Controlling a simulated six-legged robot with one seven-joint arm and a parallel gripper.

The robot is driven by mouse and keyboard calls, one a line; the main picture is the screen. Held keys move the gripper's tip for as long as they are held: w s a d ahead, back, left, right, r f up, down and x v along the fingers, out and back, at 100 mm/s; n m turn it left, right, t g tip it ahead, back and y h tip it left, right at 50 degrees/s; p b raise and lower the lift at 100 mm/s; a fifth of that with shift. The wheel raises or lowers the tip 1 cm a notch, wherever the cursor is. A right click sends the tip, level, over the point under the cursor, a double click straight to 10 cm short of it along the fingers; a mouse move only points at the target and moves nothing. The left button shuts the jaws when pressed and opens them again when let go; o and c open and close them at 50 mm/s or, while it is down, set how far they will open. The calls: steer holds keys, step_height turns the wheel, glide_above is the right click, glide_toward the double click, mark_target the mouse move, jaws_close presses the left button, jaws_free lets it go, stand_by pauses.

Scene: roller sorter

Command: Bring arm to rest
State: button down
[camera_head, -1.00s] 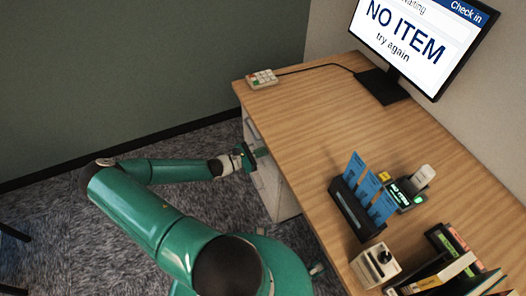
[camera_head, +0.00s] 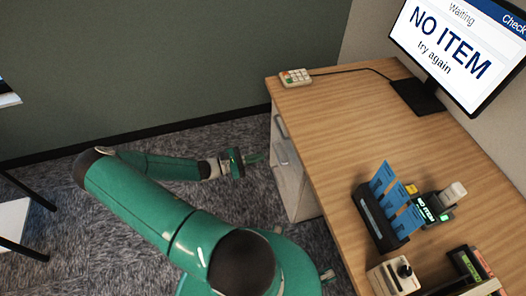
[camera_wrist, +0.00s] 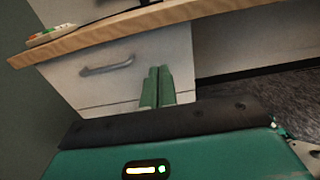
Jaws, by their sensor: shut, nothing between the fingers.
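My green arm is bent out over the carpet at the left of the desk in the head view. My gripper (camera_head: 256,159) is at the end of it, level with the desk's drawer cabinet (camera_head: 289,172) and in front of its side. In the wrist view my gripper (camera_wrist: 158,84) shows its two green fingers together, with nothing between them. They point toward the white drawer front with a grey handle (camera_wrist: 106,67). I cannot tell the exact gap to the drawer, but no contact shows.
Carpet is free on the left, before a dark-legged table (camera_head: 25,215).

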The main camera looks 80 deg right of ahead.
steer(key=shift+w+a, duration=0.1)
steer(key=shift+w, duration=0.05)
steer(key=w+a+r+m+t+y, duration=0.6)
steer(key=w+a+r+t, duration=0.5)
steer(key=w+a+r, duration=0.85)
steer(key=s+a+r+t+y, duration=0.3)
steer(key=a+r+t, duration=0.7)
steer(key=a+r, duration=1.1)
steer(key=a, duration=0.2)
steer(key=shift+a+r, duration=0.15)
steer(key=shift+a, duration=0.15)
